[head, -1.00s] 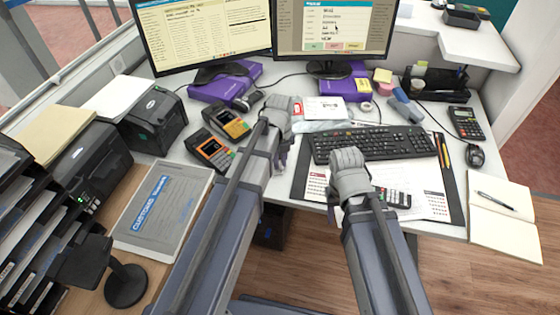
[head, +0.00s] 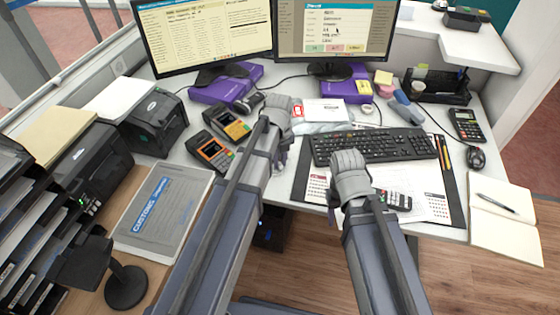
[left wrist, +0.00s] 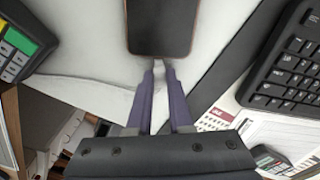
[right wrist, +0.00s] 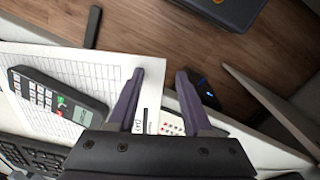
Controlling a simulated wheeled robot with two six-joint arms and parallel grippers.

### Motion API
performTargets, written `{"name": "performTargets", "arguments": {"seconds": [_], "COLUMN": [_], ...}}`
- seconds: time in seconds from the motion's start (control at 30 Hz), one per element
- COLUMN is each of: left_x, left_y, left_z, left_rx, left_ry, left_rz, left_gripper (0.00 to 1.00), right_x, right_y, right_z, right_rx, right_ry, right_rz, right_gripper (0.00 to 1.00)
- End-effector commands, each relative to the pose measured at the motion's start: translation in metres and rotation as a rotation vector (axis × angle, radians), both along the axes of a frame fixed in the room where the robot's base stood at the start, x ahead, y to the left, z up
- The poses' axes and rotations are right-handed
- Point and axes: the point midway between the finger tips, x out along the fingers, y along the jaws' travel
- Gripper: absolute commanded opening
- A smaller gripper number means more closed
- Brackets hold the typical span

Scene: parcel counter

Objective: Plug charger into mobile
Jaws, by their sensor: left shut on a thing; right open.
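A dark mobile phone (left wrist: 160,28) with a reddish rim lies flat on the white desk in the left wrist view; its upper part is cut off. My left gripper (left wrist: 160,66) has its fingertips close together just below the phone's near short edge. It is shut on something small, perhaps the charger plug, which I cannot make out. In the head view my left gripper (head: 282,158) hangs over the desk left of the keyboard, and its arm hides the phone. My right gripper (right wrist: 160,72) is open and empty above papers near the desk's front edge.
The keyboard (head: 368,146) lies right of my left gripper. A keypad handset (head: 396,200) sits on papers beside my right gripper. Two card terminals (head: 209,151) stand left of my left arm. A notebook (head: 503,212) and pen lie at the right edge.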

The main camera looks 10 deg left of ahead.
Motion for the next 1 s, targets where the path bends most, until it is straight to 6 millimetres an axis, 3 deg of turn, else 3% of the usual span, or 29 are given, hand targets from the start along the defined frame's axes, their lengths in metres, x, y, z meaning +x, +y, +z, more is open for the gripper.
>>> {"name": "performTargets", "arguments": {"seconds": [0.1,0.13,0.43,0.77,1.0], "left_x": [0.001,0.001,0.001,0.001,0.001], "left_y": [0.001,0.001,0.001,0.001,0.001], "left_z": [0.000,0.000,0.000,0.002,0.018], "left_rx": [0.000,0.000,0.000,0.000,0.000], "left_ry": [0.000,0.000,0.000,0.000,0.000], "left_rz": [0.000,0.000,0.000,0.000,0.000], "left_gripper": [0.00,0.20,0.53,0.53,0.53], "right_x": [0.000,0.000,0.000,0.000,0.000], "right_y": [0.000,0.000,0.000,0.000,0.000], "right_z": [0.000,0.000,0.000,0.002,0.018], "right_rx": [0.000,0.000,0.000,0.000,0.000], "right_ry": [0.000,0.000,0.000,0.000,0.000], "right_rz": [0.000,0.000,0.000,0.000,0.000], "right_gripper": [0.50,0.50,0.50,0.50,0.50]}}
